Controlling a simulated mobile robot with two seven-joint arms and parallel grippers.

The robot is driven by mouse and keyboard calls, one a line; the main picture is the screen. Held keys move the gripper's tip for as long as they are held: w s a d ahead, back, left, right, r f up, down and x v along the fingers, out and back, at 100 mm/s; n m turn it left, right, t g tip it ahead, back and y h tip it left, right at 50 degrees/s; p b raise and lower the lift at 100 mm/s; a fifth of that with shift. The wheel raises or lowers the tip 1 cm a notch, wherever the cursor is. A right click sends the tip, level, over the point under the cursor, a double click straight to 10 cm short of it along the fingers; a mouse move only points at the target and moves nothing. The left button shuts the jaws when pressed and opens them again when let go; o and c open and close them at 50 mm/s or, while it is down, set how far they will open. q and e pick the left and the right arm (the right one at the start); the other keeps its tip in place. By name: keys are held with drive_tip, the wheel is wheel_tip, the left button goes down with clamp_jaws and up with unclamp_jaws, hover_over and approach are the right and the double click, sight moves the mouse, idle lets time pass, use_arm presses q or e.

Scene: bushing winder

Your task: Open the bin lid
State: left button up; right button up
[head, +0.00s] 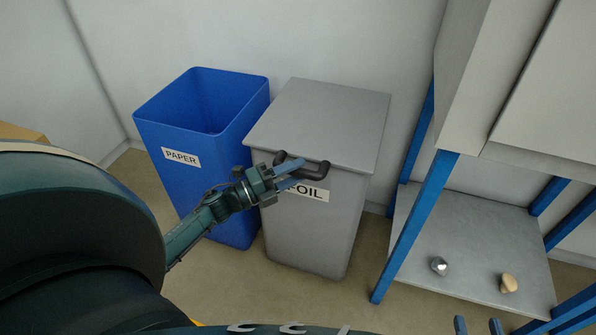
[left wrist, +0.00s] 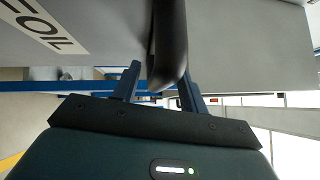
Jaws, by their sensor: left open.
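The grey bin (head: 312,235) stands upright with its flat grey lid (head: 330,115) shut on top. A dark curved handle (head: 320,174) sticks out at the lid's front edge, above a label ending in "OIL". My left gripper (head: 291,174) is open at the handle. In the left wrist view the handle (left wrist: 168,45) lies between the two spread fingers of my left gripper (left wrist: 160,82); firm contact cannot be told. My right gripper (head: 478,326) shows only its two separated fingertips at the bottom right edge and looks empty.
An open blue bin (head: 215,165) labelled "PAPER" stands close on the left. A blue-framed rack with a grey lower shelf (head: 470,230) stands on the right, holding a metal nut (head: 439,265) and a tan piece (head: 508,283). The wall is close behind the bins.

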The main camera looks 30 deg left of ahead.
use_arm(q)
drive_tip(key=shift+w+d, duration=0.35)
drive_tip(key=shift+w, duration=0.15)
clamp_jaws()
idle(0.3)
